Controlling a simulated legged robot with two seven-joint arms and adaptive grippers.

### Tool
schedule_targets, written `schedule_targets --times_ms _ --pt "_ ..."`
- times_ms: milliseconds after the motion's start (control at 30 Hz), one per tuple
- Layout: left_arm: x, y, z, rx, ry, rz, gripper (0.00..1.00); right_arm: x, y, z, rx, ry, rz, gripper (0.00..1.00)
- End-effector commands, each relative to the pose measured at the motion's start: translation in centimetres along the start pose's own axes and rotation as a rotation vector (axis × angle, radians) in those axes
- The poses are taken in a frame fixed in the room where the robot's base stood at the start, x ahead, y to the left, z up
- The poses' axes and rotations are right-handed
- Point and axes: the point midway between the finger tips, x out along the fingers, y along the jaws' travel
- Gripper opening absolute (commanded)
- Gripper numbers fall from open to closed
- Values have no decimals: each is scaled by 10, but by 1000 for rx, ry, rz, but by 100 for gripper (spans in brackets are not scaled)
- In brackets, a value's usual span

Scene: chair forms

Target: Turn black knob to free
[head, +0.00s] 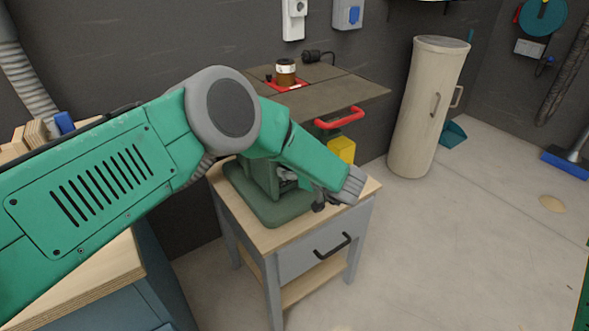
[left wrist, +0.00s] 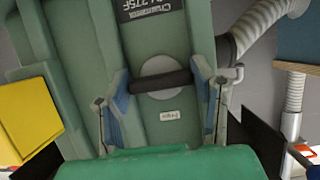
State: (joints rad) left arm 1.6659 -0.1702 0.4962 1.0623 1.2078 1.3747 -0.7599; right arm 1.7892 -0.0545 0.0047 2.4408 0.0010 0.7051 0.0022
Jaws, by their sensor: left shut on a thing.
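The black knob (left wrist: 150,84) is a dark horizontal bar across a round grey disc on the green machine (left wrist: 188,30), seen in the left wrist view. My left gripper (left wrist: 160,92) has its blue-padded fingers at either end of the bar and is shut on it. In the head view the green machine (head: 262,205) stands on a small wooden-topped cabinet. My left arm reaches across in front of it, so the knob cannot be made out clearly there. My right gripper is not in view.
The cabinet (head: 312,262) has a drawer with a black handle. The machine's dark table (head: 355,92) spreads above, with a red handle (head: 340,118) and a yellow box (head: 342,149) below. A tall beige bin (head: 412,130) stands right. The floor at right is mostly clear.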

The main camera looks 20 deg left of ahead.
Motion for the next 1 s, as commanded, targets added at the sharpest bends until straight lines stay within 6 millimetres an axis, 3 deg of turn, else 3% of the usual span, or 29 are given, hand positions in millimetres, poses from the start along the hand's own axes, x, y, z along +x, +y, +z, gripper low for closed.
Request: schedule_targets --times_ms 33,533,567,600,867,1000 --pt "3 0 -7 0 13 -5 22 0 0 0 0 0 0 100" --pt "2 2 -9 13 16 -7 22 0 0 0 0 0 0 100" --pt "2 2 -9 13 16 -7 62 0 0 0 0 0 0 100" --pt "1 2 -9 13 15 -7 72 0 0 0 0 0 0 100" --pt "-1 2 -4 17 9 -6 72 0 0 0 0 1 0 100" --pt "-12 3 -3 18 8 -5 72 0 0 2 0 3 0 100"
